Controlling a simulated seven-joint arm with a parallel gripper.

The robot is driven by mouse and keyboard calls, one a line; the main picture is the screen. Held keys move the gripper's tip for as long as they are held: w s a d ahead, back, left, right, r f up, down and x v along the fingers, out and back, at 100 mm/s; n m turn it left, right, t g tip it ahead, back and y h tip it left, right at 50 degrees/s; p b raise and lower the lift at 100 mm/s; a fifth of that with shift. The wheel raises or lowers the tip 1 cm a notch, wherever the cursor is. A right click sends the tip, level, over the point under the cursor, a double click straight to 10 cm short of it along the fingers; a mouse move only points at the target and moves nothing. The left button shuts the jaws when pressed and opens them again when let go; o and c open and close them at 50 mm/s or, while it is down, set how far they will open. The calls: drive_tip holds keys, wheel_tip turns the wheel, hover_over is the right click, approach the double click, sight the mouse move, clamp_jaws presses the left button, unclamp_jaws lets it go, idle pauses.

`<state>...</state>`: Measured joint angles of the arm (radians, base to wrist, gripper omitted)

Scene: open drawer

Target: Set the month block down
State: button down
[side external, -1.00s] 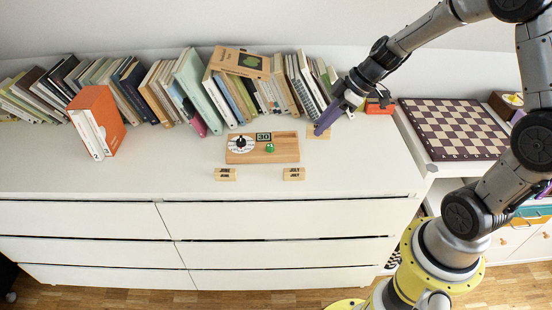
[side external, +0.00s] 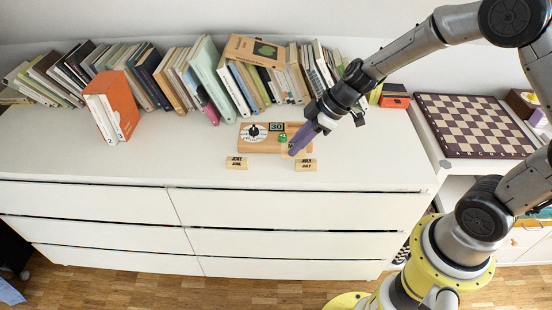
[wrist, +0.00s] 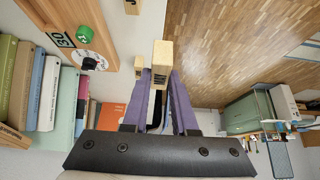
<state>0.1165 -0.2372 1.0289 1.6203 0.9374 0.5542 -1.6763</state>
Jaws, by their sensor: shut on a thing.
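A wooden calendar base (side external: 262,148) with a white dial, a green piece and a "30" block stands on the white dresser top; its edge shows in the wrist view (wrist: 90,15). My gripper (side external: 296,148) has purple fingers and is over the right end of the base in the side view. It is shut on a light wooden month block (wrist: 161,55), which sits between the fingertips with dark print on one face. In the side view the fingers partly hide this block. Two other month blocks, the left one (side external: 236,163) and the right one (side external: 306,165), lie in front of the base.
A row of books (side external: 180,75) lines the wall behind. An orange-boxed pair of books (side external: 112,105) stands at the left. A chessboard (side external: 475,125) lies on a lower surface at the right. The dresser top (side external: 180,150) is clear between the orange box and the calendar.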

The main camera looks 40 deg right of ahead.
drive_tip(key=w+f, duration=0.6)
drive_tip(key=shift+w+a+f, duration=0.2)
drive_tip(key=shift+a, duration=0.15)
drive_tip(key=shift+w+f, duration=0.15)
drive_tip(key=shift+f, duration=1.5)
drive_tip(key=shift+f, duration=0.15)
drive_tip(key=c, duration=0.7)
unclamp_jaws()
